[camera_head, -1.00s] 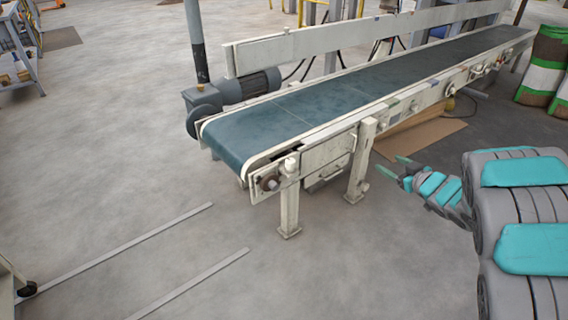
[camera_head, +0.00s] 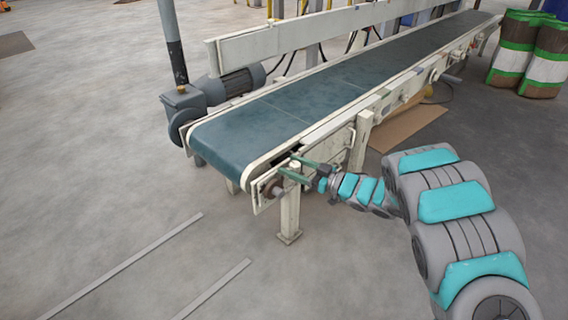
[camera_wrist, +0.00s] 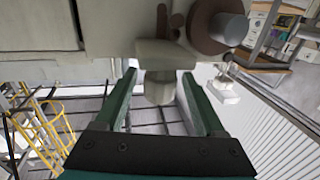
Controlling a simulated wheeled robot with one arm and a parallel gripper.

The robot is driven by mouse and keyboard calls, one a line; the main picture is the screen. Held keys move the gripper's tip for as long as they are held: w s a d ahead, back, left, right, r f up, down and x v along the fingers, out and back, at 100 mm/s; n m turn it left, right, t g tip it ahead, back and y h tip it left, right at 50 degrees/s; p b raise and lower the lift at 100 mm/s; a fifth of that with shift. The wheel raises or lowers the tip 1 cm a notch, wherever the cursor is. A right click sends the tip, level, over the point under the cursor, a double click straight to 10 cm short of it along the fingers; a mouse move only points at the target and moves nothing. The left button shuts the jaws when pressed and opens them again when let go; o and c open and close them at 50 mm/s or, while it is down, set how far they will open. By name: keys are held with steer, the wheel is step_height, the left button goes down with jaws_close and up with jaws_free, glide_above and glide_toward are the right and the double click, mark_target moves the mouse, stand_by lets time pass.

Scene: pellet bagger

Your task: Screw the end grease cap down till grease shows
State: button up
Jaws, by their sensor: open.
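The end grease cap, a pale cream knob (camera_wrist: 160,90), sticks out from the near end of the conveyor frame in the wrist view. My gripper (camera_wrist: 158,76) is open, with one green finger on each side of the knob. A gap shows between the knob's narrow outer end and each finger. In the head view my gripper (camera_head: 290,166) is at the conveyor's near corner, and its fingers partly hide the cap there. No grease can be made out.
A brown round hub (camera_wrist: 216,24) sits close beside the cap. The conveyor belt (camera_head: 280,115) runs away to the upper right, with a frame leg (camera_head: 289,215) below the cap. A motor (camera_head: 235,82) is at the far side. Open floor lies at the left and front.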

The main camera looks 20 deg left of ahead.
steer(key=shift+w+a+f, duration=0.1)
steer(key=shift+w+a, duration=0.05)
steer(key=shift+a, duration=0.55)
steer(key=shift+w+a, duration=0.1)
steer(key=shift+a, duration=0.55)
steer(key=shift+c, duration=0.3)
jaws_close()
